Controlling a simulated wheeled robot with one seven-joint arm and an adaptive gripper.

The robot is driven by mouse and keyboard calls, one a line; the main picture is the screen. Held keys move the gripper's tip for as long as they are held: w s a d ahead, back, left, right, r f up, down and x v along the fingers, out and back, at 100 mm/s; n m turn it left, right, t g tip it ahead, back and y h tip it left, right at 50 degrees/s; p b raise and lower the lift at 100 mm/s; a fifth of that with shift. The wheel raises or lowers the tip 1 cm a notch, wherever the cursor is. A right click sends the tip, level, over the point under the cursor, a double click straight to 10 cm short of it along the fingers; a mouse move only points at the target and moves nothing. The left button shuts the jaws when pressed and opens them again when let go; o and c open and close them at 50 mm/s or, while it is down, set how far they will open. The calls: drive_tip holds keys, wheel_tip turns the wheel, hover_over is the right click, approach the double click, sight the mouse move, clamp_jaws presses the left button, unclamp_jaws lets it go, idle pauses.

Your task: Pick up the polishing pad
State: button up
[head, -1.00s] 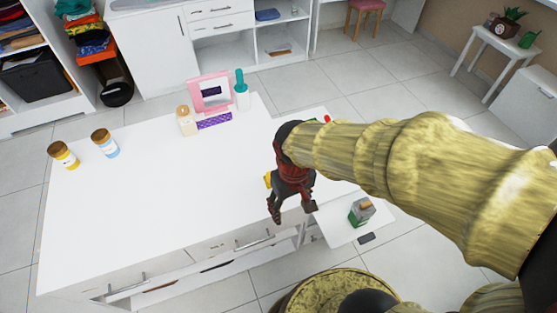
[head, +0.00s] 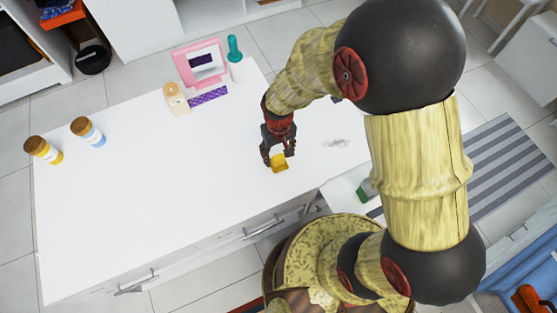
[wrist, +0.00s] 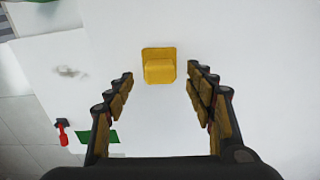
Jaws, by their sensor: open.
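A small yellow block with a wider flat base, which I take for the polishing pad (head: 279,163), lies on the white tabletop near its front edge. In the wrist view the pad (wrist: 158,66) is centred just ahead of the fingertips, between their lines. My gripper (head: 278,155) is open and points down over the pad. Its fingers (wrist: 160,76) are spread to either side in the wrist view, with nothing held. I cannot tell how high the fingertips are above the table.
On the white table (head: 150,200) stand a pink-framed mirror (head: 183,66), a teal bottle (head: 235,50), a beige bottle (head: 175,99), a purple patterned strip (head: 208,96) and two brown-capped jars (head: 43,150). A grey smudge-like patch (head: 336,142) lies right of the pad. Space around the pad is clear.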

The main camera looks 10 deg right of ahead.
sight(278, 157)
wheel_tip(278, 157, down, 5)
drive_tip(key=shift+w+b, duration=0.15)
drive_tip(key=shift+b, duration=0.75)
drive_tip(key=shift+c, duration=0.4)
drive_tip(key=c, duration=1.1)
drive_tip(key=shift+r, duration=0.15)
